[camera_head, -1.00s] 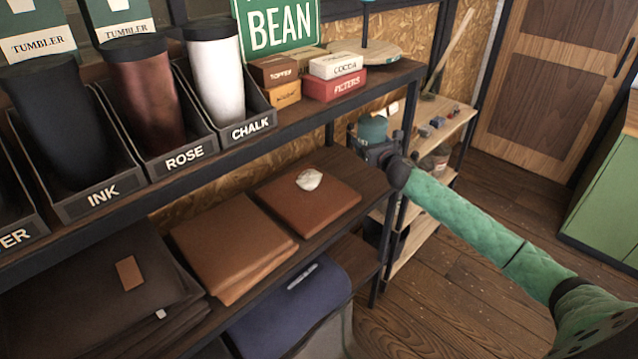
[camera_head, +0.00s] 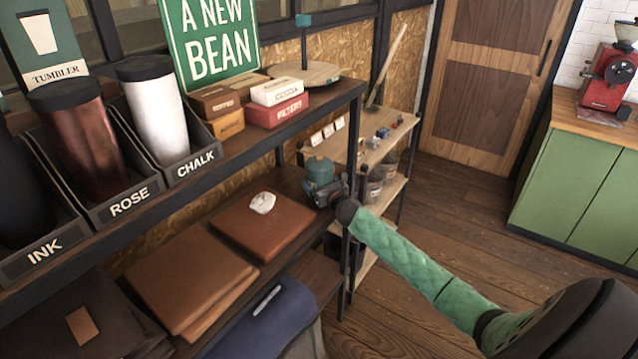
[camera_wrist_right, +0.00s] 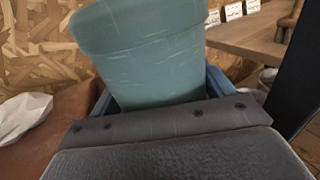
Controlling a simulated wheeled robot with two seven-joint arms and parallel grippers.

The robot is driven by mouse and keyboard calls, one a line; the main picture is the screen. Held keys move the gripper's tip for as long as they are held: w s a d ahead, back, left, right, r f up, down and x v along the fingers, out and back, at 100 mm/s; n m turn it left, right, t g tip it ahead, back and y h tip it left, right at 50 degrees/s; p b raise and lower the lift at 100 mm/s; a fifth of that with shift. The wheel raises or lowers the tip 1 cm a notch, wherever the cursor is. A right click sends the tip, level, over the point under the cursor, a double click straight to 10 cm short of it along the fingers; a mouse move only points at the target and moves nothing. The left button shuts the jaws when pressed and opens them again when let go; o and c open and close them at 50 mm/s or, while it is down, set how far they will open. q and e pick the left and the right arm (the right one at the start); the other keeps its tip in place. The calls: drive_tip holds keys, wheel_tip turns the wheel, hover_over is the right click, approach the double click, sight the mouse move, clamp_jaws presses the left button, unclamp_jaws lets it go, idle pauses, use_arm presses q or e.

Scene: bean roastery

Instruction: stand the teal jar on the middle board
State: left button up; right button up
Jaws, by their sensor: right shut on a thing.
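The teal jar (camera_head: 319,171) is upright at the right end of the dark shelf rack. My right gripper (camera_head: 325,190) is shut on it, and its arm comes in from the lower right. In the right wrist view the jar (camera_wrist_right: 145,50) stands between the blue fingers, slightly tilted in the picture. The dark rack's middle board (camera_head: 284,181) carries folded brown leather, and the jar is over or beside its right end. I cannot tell whether the jar's base touches the board; the gripper hides it. My left gripper is not in view.
A folded brown leather piece (camera_head: 262,228) with a crumpled white thing (camera_head: 262,202) lies left of the jar. A black post (camera_head: 354,150) stands close right. Behind is a light wooden rack (camera_head: 385,150) with small items. The upper board holds tumblers and boxes.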

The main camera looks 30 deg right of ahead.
drive_tip(key=shift+f, duration=0.4)
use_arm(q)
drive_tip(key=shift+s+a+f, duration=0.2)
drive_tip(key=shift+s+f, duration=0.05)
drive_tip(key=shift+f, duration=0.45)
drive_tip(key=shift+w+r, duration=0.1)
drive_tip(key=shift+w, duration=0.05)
use_arm(e)
drive_tip(key=o, duration=1.2)
drive_tip(key=shift+f, duration=0.1)
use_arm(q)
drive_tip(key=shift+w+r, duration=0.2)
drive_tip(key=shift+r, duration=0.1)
use_arm(e)
drive_tip(key=shift+o, duration=0.2)
